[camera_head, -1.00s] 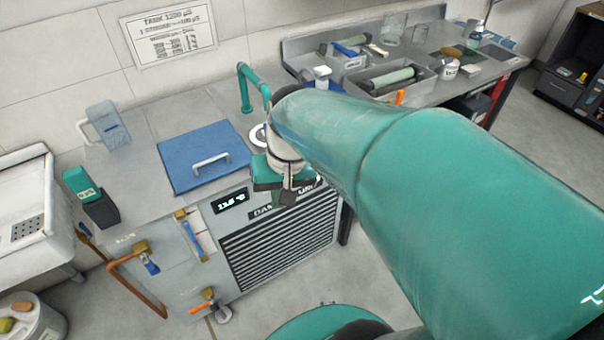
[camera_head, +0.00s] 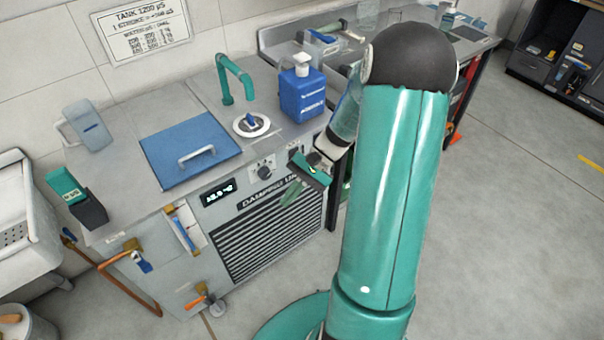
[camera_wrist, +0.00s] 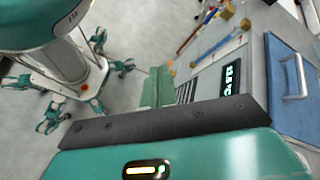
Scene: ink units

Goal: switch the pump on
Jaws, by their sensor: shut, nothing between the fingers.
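The grey tank unit (camera_head: 150,252) has a blue lid on top and a front panel with a lit display (camera_head: 217,193), which also shows in the wrist view (camera_wrist: 232,76). A round dial or switch (camera_head: 263,172) sits on the panel right of the display. A small dark part to its right, beside my gripper, is too small to identify. No pump label is readable. My gripper (camera_head: 289,194) is shut and empty, in front of the panel right of the dial, over the vent grille's upper right. In the wrist view its fingers (camera_wrist: 156,86) are together. Contact with the panel cannot be told.
A blue bottle (camera_head: 302,92) and a teal tap (camera_head: 235,78) stand on top at the back, by a round fitting (camera_head: 251,125). The blue lid (camera_head: 190,150) has a raised handle. Copper pipe and valves (camera_head: 130,262) jut from the left front.

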